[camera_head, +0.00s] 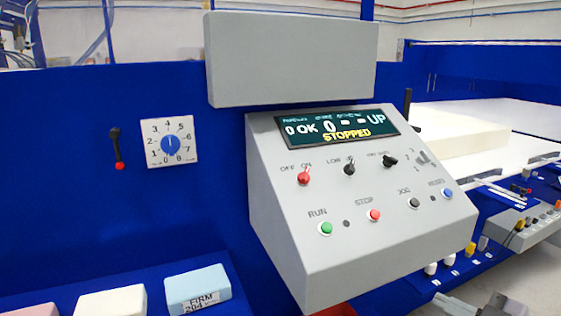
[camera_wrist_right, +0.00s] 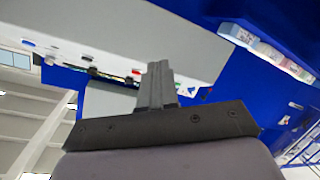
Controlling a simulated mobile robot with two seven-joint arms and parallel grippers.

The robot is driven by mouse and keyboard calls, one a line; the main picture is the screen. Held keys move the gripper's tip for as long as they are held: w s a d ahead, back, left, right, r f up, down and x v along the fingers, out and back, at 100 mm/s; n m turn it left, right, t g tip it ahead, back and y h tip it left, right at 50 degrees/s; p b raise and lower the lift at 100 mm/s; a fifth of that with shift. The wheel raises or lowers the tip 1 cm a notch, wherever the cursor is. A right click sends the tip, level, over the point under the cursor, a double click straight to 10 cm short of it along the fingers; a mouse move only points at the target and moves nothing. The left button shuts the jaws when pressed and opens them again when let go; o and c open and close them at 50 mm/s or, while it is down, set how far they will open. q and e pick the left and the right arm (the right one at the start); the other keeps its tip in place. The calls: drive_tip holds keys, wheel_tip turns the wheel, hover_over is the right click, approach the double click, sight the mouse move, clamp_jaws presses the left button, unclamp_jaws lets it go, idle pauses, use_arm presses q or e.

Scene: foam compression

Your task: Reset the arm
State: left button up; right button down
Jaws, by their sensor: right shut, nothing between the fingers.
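My right gripper (camera_head: 502,304) shows only in part at the bottom right edge of the head view, below the grey control console (camera_head: 360,225). In the right wrist view its two dark fingers (camera_wrist_right: 158,84) are pressed together with nothing between them. The fingers are apart from the console in the head view. The console's screen (camera_head: 335,129) reads STOPPED, OK and UP. Below it are a red switch, two black knobs and green, red, dark and blue buttons. My left gripper is in neither view.
A numbered blue dial (camera_head: 170,144) and a red-tipped lever (camera_head: 118,150) are on the blue panel at left. Foam blocks, one marked FIRM (camera_head: 197,289), lie at the lower left. A white slab (camera_head: 450,138) lies on the white bed behind the console. Another button box (camera_head: 525,227) stands at right.

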drive_tip(key=s+a+f+m+g+h, duration=0.1)
drive_tip(key=s+a+f+m, duration=0.1)
drive_tip(key=s+f, duration=0.3)
drive_tip(key=s+a+f+m+g+h, duration=0.1)
drive_tip(key=s+f, duration=0.5)
drive_tip(key=f, duration=0.6)
drive_tip(key=s+a+f+m+h, duration=0.3)
drive_tip(key=s+a+f+m, duration=0.2)
drive_tip(key=f+m, duration=0.2)
wheel_tip(320, 180, down, 2)
drive_tip(key=shift+s+a+f+g, duration=0.15)
drive_tip(key=shift+a+f+g, duration=0.1)
drive_tip(key=shift+g, duration=0.15)
